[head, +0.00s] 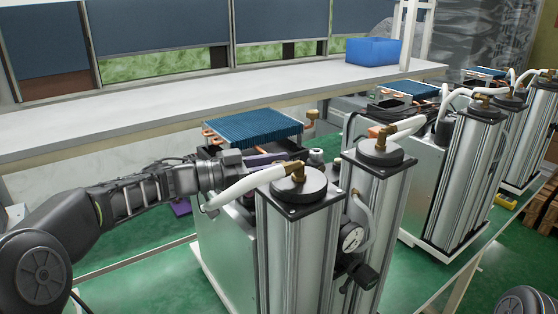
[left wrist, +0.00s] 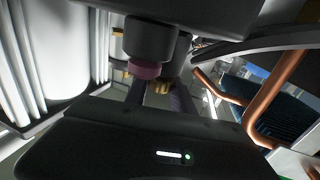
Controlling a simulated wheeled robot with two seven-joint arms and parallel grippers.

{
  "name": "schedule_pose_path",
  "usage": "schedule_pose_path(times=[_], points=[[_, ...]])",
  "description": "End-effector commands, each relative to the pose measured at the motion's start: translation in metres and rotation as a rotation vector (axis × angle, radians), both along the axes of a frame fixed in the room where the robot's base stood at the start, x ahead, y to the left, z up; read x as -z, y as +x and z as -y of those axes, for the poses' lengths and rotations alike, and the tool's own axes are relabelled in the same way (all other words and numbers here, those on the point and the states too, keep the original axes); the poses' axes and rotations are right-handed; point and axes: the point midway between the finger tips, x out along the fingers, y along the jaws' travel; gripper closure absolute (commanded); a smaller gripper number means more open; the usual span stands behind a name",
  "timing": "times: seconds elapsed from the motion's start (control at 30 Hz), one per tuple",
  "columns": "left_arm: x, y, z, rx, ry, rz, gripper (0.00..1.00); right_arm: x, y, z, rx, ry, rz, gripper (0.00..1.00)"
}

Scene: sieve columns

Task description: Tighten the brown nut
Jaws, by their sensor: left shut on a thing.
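The brown nut (left wrist: 158,87) is a small brass-coloured piece in the left wrist view, between the two dark fingers of my left gripper (left wrist: 160,98). The gripper is shut on it; the fingers and a dark cylinder with a dull pink ring (left wrist: 145,70) cover part of it. In the head view my left gripper (head: 268,158) reaches in from the left, behind the white hose of the nearest column (head: 290,245) and below the blue finned cooler. Its fingertips and the nut are hard to make out there.
The white hose (head: 245,187) with its brass elbow crosses in front of my gripper. The blue finned cooler (head: 253,127) is just above. Copper pipes (left wrist: 280,100) run at right in the wrist view.

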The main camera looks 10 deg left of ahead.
Motion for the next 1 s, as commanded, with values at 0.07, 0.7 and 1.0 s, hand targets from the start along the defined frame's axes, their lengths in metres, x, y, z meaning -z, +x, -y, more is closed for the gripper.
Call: schedule_pose_path(times=[0.07, 0.7, 1.0], points=[[-0.0015, 0.0022, -0.0007, 0.057, -0.001, 0.004, 1.00, -0.0013, 0.0002, 0.0003, 0.000, -0.001, 0.000, 0.64], [-0.0013, -0.0002, -0.0003, 0.129, -0.001, 0.001, 0.53, -0.0007, 0.0001, 0.0002, 0.000, -0.001, 0.000, 0.64], [-0.0006, -0.0004, -0.0005, 0.130, 0.000, 0.000, 0.48, -0.0003, 0.0002, 0.0003, 0.000, -0.001, 0.000, 0.64]])
